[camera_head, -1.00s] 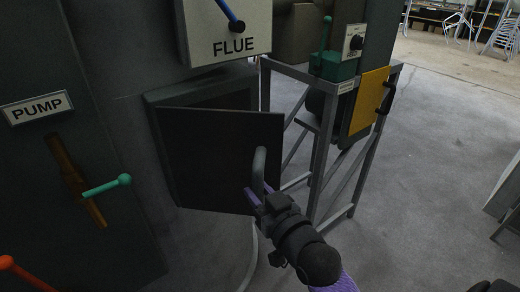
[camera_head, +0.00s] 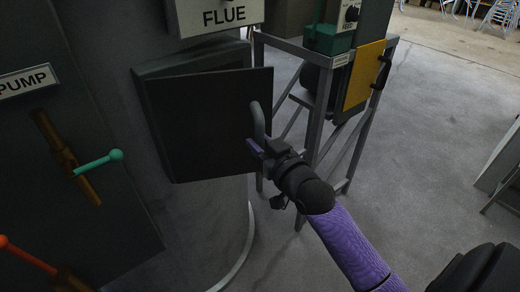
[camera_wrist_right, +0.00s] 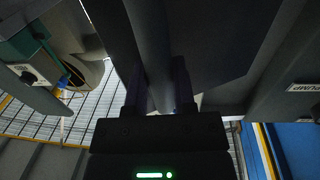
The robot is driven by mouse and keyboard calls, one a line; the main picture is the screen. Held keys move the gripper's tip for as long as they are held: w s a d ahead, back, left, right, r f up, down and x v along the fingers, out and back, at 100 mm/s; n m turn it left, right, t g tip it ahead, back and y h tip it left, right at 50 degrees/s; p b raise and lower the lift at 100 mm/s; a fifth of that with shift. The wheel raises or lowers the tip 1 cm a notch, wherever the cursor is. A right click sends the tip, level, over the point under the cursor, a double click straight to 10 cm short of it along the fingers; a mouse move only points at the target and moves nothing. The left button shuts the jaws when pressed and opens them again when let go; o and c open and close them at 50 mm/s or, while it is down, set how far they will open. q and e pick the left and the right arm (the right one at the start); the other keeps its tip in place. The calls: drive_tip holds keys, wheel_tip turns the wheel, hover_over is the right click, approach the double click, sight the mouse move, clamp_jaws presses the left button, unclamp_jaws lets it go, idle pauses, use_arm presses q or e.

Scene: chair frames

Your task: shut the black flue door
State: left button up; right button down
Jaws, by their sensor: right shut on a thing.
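The black flue door (camera_head: 210,120) hangs under the FLUE sign (camera_head: 224,16) in the head view. It stands a little ajar, with a gap to its dark frame (camera_head: 190,62) along the top. A grey bar handle (camera_head: 258,120) is on its right side. My right gripper (camera_head: 257,147) is shut on the lower part of this handle. In the right wrist view the handle (camera_wrist_right: 153,60) runs between the two fingers (camera_wrist_right: 160,90), and the door fills the area behind it. My left gripper is not in view.
A PUMP panel (camera_head: 28,80) with a green-knobbed lever (camera_head: 98,163) and an orange-red lever (camera_head: 28,256) is at left. A metal stand (camera_head: 318,120) with a green box (camera_head: 328,40) and yellow panel (camera_head: 362,76) is close right of the door.

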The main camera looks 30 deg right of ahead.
drive_tip(key=shift+w+d+b, duration=0.25)
drive_tip(key=shift+w+d, duration=0.25)
drive_tip(key=shift+w, duration=0.25)
drive_tip(key=shift+w+d+b, duration=0.2)
drive_tip(key=shift+w+d, duration=0.25)
drive_tip(key=shift+w, duration=0.25)
drive_tip(key=shift+w+d+b, duration=0.3)
drive_tip(key=shift+w+b, duration=0.1)
drive_tip(key=shift+w, duration=0.4)
drive_tip(key=shift+w+d+b, duration=0.3)
drive_tip(key=shift+w+b, duration=0.15)
drive_tip(key=shift+w, duration=0.35)
drive_tip(key=shift+w+d+b, duration=0.3)
drive_tip(key=shift+w+b, duration=0.1)
drive_tip(key=shift+w, duration=0.5)
drive_tip(key=shift+w, duration=0.15)
drive_tip(key=shift+c, duration=1.8)
unclamp_jaws()
drive_tip(key=shift+w+d, duration=0.1)
